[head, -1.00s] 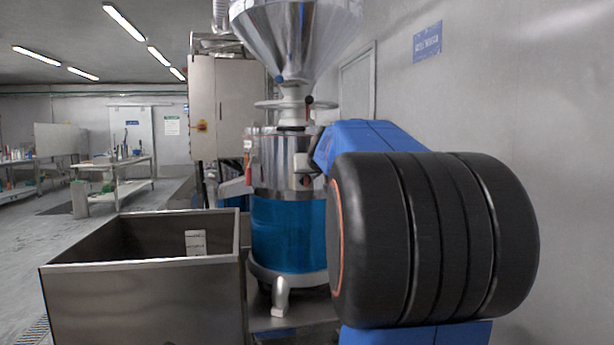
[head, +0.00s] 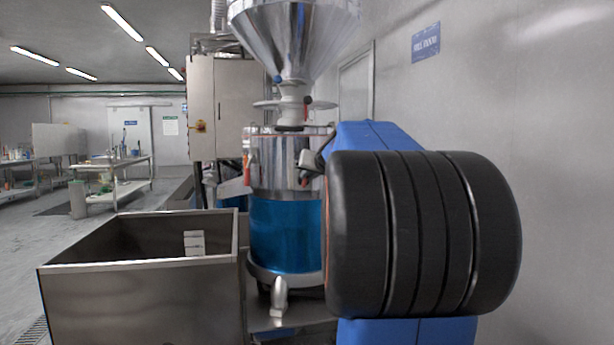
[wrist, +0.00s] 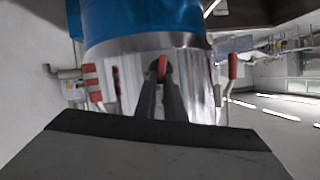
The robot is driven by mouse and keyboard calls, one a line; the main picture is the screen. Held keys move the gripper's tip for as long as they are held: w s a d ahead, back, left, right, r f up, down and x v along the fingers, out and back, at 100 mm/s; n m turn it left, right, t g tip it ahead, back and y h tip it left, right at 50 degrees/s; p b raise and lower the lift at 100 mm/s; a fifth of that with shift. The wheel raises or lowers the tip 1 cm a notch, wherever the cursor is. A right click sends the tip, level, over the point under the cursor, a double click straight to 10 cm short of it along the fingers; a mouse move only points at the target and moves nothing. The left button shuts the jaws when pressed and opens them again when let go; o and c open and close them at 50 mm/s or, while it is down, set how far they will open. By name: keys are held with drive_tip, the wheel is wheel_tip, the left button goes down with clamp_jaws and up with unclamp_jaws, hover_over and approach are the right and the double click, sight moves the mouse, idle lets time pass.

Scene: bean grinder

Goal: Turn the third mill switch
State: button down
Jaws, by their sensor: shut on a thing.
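The mill (head: 290,150) has a steel body above a blue lower drum (head: 285,235). In the wrist view the drum (wrist: 145,17) appears at the top and the steel band below it. Several red-handled switches sit around the band. My gripper (wrist: 163,78) is shut on the middle red switch (wrist: 162,65), whose red tip shows between the dark fingers. Another red switch (wrist: 232,66) stands at the right and a red-and-white part (wrist: 93,82) at the left. In the head view my gripper (head: 308,160) is small at the mill's right side, partly hidden by my arm.
A steel hopper funnel (head: 292,35) rises above the mill. An open steel bin (head: 140,300) stands at the front left. A grey cabinet (head: 222,105) is behind. A wall (head: 510,120) runs close on the right. Open floor lies at the far left.

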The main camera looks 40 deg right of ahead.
drive_tip(key=shift+s+d+f+m+t+y, duration=0.2)
drive_tip(key=shift+f+m+t+y, duration=0.5)
drive_tip(key=shift+m, duration=1.15)
drive_tip(key=shift+s+d+f+m+t+y, duration=0.15)
drive_tip(key=shift+d+m+t+y, duration=0.2)
drive_tip(key=shift+m+t, duration=1.15)
drive_tip(key=shift+s+d+f+m+t+y, duration=0.1)
drive_tip(key=shift+d+f+m+t+y, duration=0.3)
drive_tip(key=shift+m, duration=1.85)
drive_tip(key=shift+a, duration=0.15)
drive_tip(key=c, duration=1.8)
unclamp_jaws()
drive_tip(key=shift+c, duration=0.2)
drive_tip(key=s+a, duration=0.2)
drive_tip(key=s, duration=1.5)
drive_tip(key=shift+a, duration=0.4)
